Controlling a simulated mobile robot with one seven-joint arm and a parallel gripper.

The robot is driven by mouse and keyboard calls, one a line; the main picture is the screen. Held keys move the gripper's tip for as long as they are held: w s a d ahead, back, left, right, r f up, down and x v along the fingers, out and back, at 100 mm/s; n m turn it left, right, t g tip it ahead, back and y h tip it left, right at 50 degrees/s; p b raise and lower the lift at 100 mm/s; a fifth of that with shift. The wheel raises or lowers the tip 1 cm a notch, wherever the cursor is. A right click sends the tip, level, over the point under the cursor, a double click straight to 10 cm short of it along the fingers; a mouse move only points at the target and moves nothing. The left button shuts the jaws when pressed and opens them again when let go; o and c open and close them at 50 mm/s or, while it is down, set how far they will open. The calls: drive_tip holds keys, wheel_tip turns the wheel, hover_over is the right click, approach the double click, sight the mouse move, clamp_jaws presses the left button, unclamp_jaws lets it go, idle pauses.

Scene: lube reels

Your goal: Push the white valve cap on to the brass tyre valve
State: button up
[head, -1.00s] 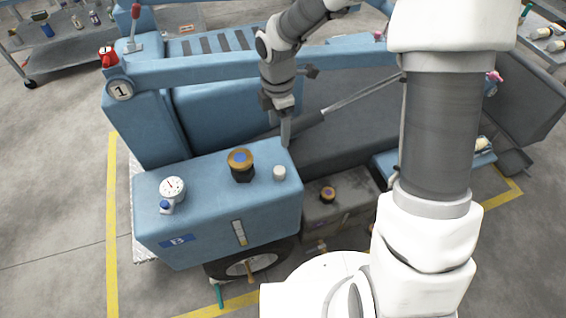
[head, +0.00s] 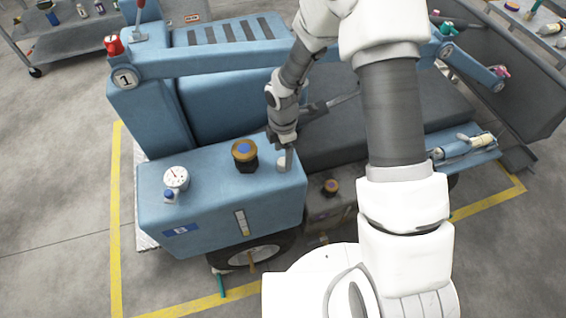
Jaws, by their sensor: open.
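A small off-white cylinder (head: 282,166), which looks like the white valve cap, stands on the right part of the blue tank's top. My gripper (head: 286,158) is open and right at the cap, pointing down. Its fingers partly hide the cap, and I cannot tell whether they touch it. A brass stem (head: 251,263), likely the tyre valve, sticks out at the front of the wheel (head: 263,255) below the tank. Its fine detail is too small to see.
A teal-handled piece (head: 222,285) stands left of the brass stem. A grey box (head: 330,205) lies right of the tank.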

sight(283, 161)
drive_tip(key=shift+s+f, duration=0.15)
drive_tip(key=shift+f, duration=1.65)
clamp_jaws()
